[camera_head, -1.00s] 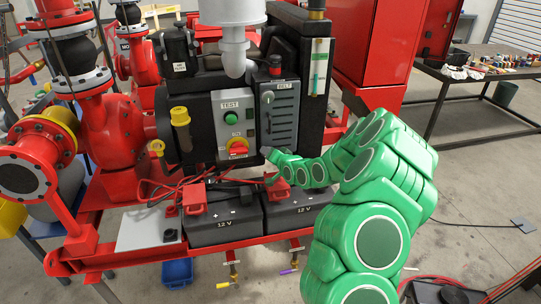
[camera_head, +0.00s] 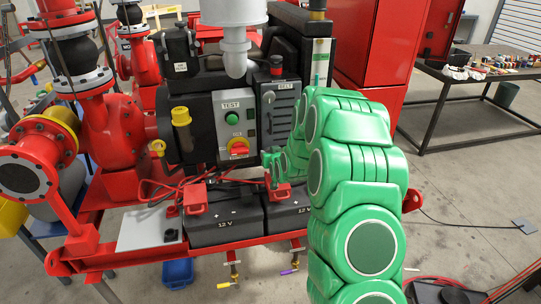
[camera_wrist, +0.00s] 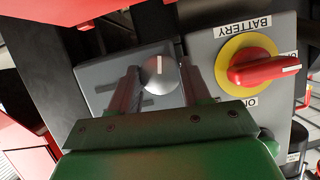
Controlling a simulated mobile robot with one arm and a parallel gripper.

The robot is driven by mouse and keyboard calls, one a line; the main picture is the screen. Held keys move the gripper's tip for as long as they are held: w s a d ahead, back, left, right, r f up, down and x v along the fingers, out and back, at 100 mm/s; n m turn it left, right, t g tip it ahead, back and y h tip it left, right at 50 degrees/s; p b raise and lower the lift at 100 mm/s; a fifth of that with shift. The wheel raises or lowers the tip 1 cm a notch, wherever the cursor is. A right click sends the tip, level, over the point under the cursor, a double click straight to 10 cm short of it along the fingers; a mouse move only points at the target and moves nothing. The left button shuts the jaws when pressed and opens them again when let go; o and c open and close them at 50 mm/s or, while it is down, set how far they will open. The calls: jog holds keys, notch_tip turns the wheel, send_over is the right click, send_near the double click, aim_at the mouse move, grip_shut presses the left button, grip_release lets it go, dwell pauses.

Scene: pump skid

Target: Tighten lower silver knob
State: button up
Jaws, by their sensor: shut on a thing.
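The lower silver knob (camera_wrist: 160,74) is round with a white line on its face. It sits on a grey panel (camera_wrist: 100,76). In the wrist view my gripper (camera_wrist: 159,82) has one finger on each side of this knob and is shut on it. In the head view my gripper (camera_head: 268,158) is small, at the lower part of the grey BELT box (camera_head: 281,113), partly covered by my green arm. The lower knob cannot be made out there. Another silver knob (camera_head: 268,97) shows higher on that box.
A red rotary switch (camera_wrist: 262,70) on a yellow disc, labelled BATTERY, is close right of my gripper in the wrist view. The TEST panel (camera_head: 234,122) is to the left. Two 12 V batteries (camera_head: 228,217) with red cables are below. A tool table (camera_head: 455,90) stands at the right.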

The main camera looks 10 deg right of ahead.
jog(key=shift+n+h, duration=0.3)
jog(key=shift+n, duration=0.1)
dwell(0.4)
jog(key=o, duration=1.1)
jog(key=shift+c, duration=0.2)
jog(key=shift+v, duration=3.75)
jog(key=shift+s, duration=0.15)
jog(key=shift+r, duration=0.1)
